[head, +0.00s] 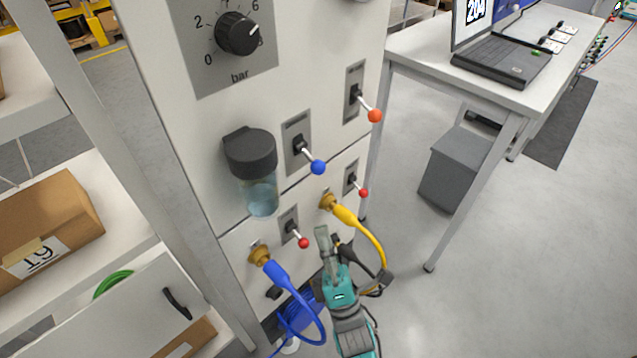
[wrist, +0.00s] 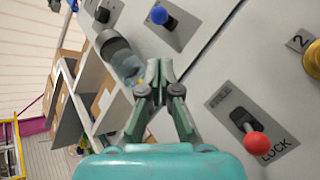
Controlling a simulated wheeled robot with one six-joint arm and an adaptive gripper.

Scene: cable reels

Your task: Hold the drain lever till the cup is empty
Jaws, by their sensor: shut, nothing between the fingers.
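The cup (head: 260,193) is a clear bowl with bluish liquid under a black cap on the pale panel; it also shows in the wrist view (wrist: 122,60), partly behind my fingers. Right of it is a lever with a blue ball (head: 317,167), also in the wrist view (wrist: 160,16). No label shows which lever is the drain lever. My gripper (head: 322,232) is shut and empty, below the blue-ball lever and apart from it. In the wrist view my fingertips (wrist: 160,78) meet in front of the panel, between the cup and a red-ball lever (wrist: 256,145) marked LOCK.
An orange-ball lever (head: 375,115) and small red-ball levers (head: 303,242) (head: 363,192) stick out of the panel. A blue hose (head: 276,272) and a yellow hose (head: 346,213) plug in near my gripper. A table (head: 420,62) stands right; clear floor lies before it.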

